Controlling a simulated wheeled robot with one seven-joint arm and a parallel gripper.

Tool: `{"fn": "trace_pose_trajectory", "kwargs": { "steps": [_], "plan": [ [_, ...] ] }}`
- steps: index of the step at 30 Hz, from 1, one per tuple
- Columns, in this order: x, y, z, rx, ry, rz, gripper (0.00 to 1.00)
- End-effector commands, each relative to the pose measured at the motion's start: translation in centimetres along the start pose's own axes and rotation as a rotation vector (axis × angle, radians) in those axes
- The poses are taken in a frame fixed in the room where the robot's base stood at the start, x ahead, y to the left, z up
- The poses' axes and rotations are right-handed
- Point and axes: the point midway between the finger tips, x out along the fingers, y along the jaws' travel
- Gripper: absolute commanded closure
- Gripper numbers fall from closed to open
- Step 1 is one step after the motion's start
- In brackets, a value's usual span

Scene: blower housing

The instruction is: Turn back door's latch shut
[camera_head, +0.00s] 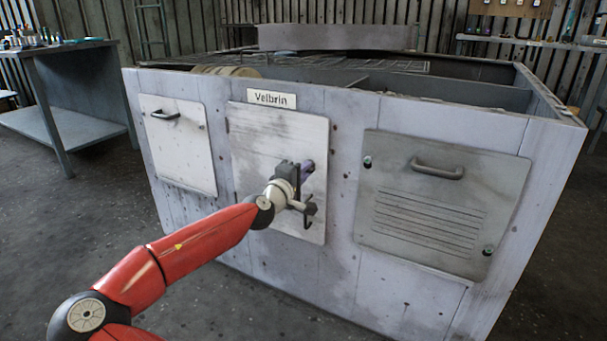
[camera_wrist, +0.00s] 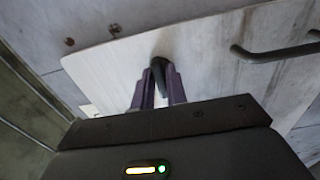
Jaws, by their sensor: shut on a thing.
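The pale, stained door (camera_head: 265,150) under the "Velbrin" label is the middle panel of the housing's near wall, and looks closed flat against it. My gripper (camera_head: 306,169) is at this door's upper right side, its purple fingers partly hidden by my wrist. In the wrist view, the dark latch (camera_wrist: 160,77) is between the two purple fingers, which are shut on it. The latch looks tilted in that view. It is hidden in the head view. The door's dark bar handle (camera_wrist: 275,51) is free, to the right of the fingers.
The grey housing (camera_head: 340,113) has an open top. A left panel (camera_head: 180,150) with a handle and a right louvred panel (camera_head: 440,200) flank the door. A workbench (camera_head: 75,45) stands at the left. Floor (camera_head: 60,230) is clear in front.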

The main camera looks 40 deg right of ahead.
Motion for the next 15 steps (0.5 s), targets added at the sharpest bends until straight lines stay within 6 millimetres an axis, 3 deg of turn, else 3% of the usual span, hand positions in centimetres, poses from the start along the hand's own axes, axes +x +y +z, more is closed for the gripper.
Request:
{"fn": "trace_pose_trajectory", "kwargs": {
  "steps": [11, 12, 15],
  "plan": [
    [0.0, -0.1, 0.06, 0.004, -0.002, -0.002, 1.0],
    [0.0, -0.1, 0.06, 0.004, -0.002, -0.002, 0.84],
    [0.0, -0.09, 0.06, 0.004, -0.002, -0.002, 0.71]
  ]
}}
